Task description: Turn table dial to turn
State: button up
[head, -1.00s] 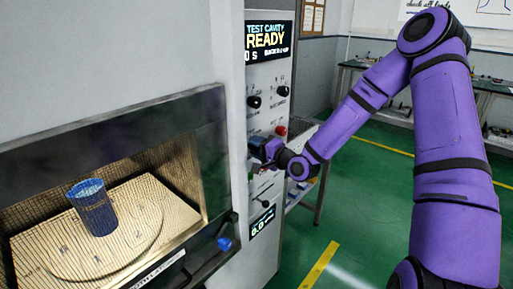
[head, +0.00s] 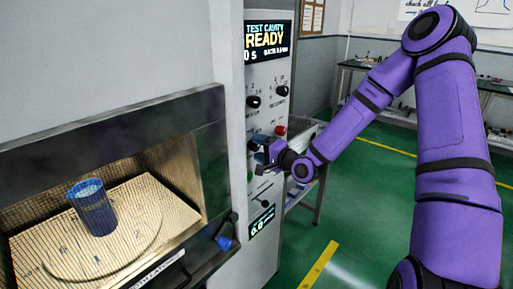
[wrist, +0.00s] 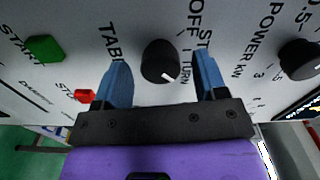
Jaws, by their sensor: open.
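The table dial (wrist: 160,60) is a round black knob with a white pointer mark, on a white panel in the wrist view. Its mark points to the lower right of the picture. The partly hidden label "TABL" stands left of it, with "OFF" and "TURN" to its right. My gripper (wrist: 161,62) is open, with one blue finger on each side of the dial. A gap shows between the dial and each finger; I cannot tell how deep they reach around it. In the head view my gripper (head: 264,152) is at the control panel and hides the dial.
A green start button (wrist: 45,48), a red stop button (wrist: 84,96) and the power knob (wrist: 300,60) flank the dial. Two black knobs sit higher on the panel (head: 270,75).

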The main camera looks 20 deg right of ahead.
jog(key=v, duration=0.9)
jog(key=shift+s, duration=0.2)
